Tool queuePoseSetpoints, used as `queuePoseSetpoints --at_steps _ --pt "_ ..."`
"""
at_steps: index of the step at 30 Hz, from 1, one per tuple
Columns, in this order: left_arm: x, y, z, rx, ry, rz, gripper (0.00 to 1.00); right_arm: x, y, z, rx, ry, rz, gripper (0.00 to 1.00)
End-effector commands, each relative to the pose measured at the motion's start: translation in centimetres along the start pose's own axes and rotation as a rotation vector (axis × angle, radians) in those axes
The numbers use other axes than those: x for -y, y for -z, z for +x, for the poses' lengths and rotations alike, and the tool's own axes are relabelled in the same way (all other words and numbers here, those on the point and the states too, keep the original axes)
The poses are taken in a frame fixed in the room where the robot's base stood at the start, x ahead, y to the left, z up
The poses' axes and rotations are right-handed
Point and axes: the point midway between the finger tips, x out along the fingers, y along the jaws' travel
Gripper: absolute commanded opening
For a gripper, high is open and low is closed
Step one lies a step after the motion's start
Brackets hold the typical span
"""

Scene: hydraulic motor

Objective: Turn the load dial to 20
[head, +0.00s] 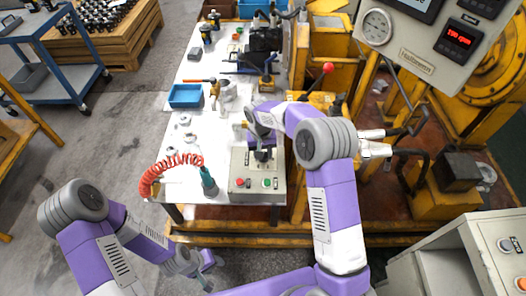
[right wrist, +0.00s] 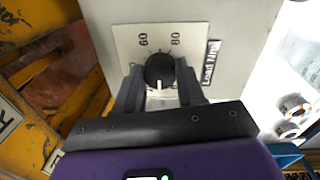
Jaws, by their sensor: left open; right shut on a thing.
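The load dial (right wrist: 158,68) is a round black knob on a pale square plate (right wrist: 125,45) in the right wrist view. Its white pointer mark points toward the bottom of that picture. The numbers 60 and 80 show above the knob; the lower part of the scale is hidden by my gripper. My right gripper (right wrist: 160,82) is shut on the dial, one finger on each side. In the head view my right gripper (head: 263,155) is at the grey control box (head: 240,160), and the dial itself cannot be made out. My left gripper (head: 205,262) is open and empty, low in front of the bench.
The control box has a red button (head: 239,183) and a green button (head: 267,183). A red coiled hose (head: 165,168) lies left of it. A blue bin (head: 186,96) and tools stand farther back on the white bench (head: 195,65). Yellow machinery (head: 320,110) stands right of the bench.

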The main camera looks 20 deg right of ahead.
Motion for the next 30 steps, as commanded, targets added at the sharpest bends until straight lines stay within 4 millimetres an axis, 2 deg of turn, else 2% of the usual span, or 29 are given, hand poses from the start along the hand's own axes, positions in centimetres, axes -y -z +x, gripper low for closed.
queuePoseSetpoints --at_steps 6,15,30 --pt "-0.3 0.0 -0.9 0.0 0.0 0.0 0.43 0.0 0.1 -0.2 0.009 -0.002 0.189 0.08" --pt "-0.6 -0.1 -1.5 0.0 0.0 0.0 0.43 0.1 0.1 -0.1 0.019 -0.001 0.377 0.08" --pt "-0.7 -0.1 -1.8 0.0 0.0 0.0 0.43 0.1 0.2 0.0 0.024 0.0 0.472 0.08"
